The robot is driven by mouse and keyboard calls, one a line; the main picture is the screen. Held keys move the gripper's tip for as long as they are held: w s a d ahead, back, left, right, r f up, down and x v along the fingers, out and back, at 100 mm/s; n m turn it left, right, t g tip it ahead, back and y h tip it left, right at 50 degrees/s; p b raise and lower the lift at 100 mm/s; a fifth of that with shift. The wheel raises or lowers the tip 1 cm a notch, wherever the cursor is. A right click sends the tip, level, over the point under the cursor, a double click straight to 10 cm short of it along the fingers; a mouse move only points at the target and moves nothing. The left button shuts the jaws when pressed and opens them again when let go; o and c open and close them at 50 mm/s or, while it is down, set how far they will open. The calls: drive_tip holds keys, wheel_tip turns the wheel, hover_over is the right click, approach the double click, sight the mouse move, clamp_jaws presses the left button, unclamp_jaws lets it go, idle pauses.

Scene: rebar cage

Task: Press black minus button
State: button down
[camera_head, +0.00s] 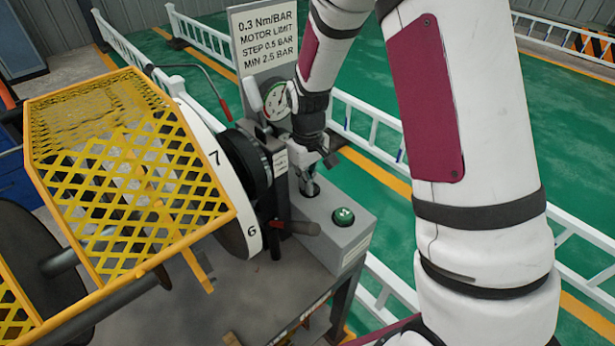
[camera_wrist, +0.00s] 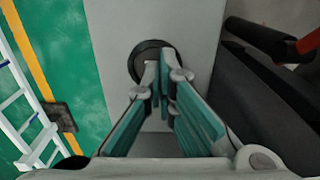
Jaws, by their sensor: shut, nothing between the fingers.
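The black button (camera_wrist: 139,62) is a dark round cap on a grey box top in the wrist view. Its right and lower parts are hidden behind my fingertips. My gripper (camera_wrist: 163,78) is shut and empty, with its tips over the button. I cannot tell whether they touch it or whether it is pressed. In the head view my gripper (camera_head: 310,184) points down at the grey control box (camera_head: 356,240), to the left of and behind a green button (camera_head: 343,216). No minus mark is readable.
A sign board (camera_head: 264,40) and a round gauge (camera_head: 277,101) stand behind the box. A numbered white wheel (camera_head: 238,205) and a yellow mesh guard (camera_head: 130,170) are at the left. A dark handle (camera_head: 298,228) sticks out near the box. White railings (camera_head: 372,125) stand beyond.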

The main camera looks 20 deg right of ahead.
wheel_tip(320, 180, up, 14)
drive_tip(key=p, duration=0.1)
idle(0.5)
drive_tip(key=shift+p, duration=0.3)
idle(0.9)
